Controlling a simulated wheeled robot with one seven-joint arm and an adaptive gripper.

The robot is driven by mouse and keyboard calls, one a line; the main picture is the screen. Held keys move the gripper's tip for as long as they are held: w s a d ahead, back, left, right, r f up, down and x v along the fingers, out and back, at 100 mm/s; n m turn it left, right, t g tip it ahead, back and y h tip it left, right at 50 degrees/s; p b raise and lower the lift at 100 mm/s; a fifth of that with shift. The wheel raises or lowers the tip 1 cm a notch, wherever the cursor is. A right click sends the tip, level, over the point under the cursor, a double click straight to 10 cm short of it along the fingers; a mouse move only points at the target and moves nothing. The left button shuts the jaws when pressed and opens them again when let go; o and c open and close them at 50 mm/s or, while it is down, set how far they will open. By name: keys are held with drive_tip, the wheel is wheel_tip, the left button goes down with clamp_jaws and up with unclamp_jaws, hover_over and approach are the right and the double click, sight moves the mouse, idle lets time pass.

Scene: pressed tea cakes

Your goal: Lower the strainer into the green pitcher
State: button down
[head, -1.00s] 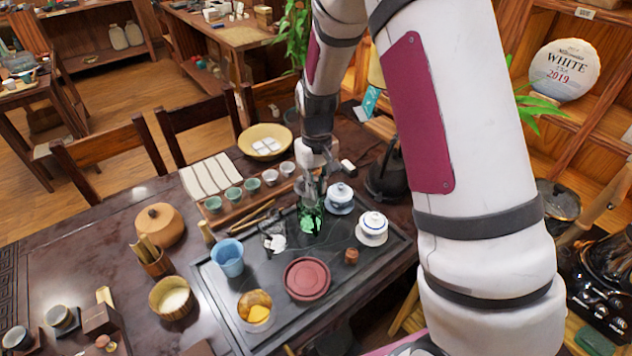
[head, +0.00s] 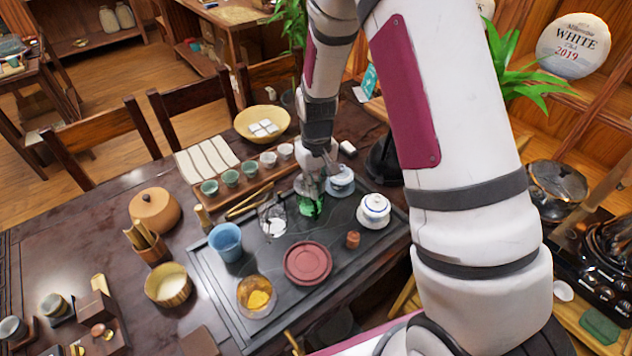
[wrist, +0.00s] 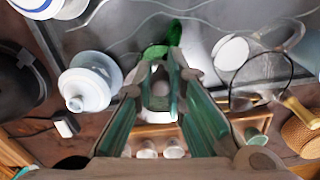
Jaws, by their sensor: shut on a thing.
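The green glass pitcher (head: 312,207) stands on the dark tea tray (head: 222,297) in the head view. In the wrist view part of its green glass (wrist: 155,52) shows beyond my fingertips. My gripper (head: 311,184) points down at the pitcher's mouth. In the wrist view my gripper (wrist: 165,76) is shut on the strainer (wrist: 158,89), a small greyish piece between the fingers. The strainer is mostly hidden by the fingers, and I cannot tell how far it is inside the pitcher.
A clear glass vessel (head: 273,221) stands just left. A red round dish (head: 307,263) and a blue cup (head: 227,242) are on the tray. Small cups (head: 249,169) line the back.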

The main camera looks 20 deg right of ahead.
idle(0.4)
drive_tip(key=c, duration=1)
unclamp_jaws()
drive_tip(key=shift+r+p, duration=1.3)
drive_tip(key=shift+r, duration=2.2)
drive_tip(key=shift+r, duration=0.1)
drive_tip(key=s+r+t, duration=0.1)
drive_tip(key=s+r, duration=0.3)
drive_tip(key=r, duration=0.6)
drive_tip(key=s+r+t, duration=0.2)
drive_tip(key=s+r, duration=0.3)
drive_tip(key=r, duration=0.4)
drive_tip(key=s+r+t, duration=0.1)
drive_tip(key=s+r, duration=0.1)
drive_tip(key=s, duration=0.3)
drive_tip(key=s+r+m, duration=0.1)
drive_tip(key=s+r, duration=0.2)
drive_tip(key=s, duration=0.3)
drive_tip(key=s+r+t, duration=0.1)
drive_tip(key=s+r, duration=0.2)
drive_tip(key=s, duration=0.3)
drive_tip(key=shift+a+r+m+t, duration=0.2)
drive_tip(key=shift+r+m+t, duration=0.05)
drive_tip(key=shift+m+t, duration=0.05)
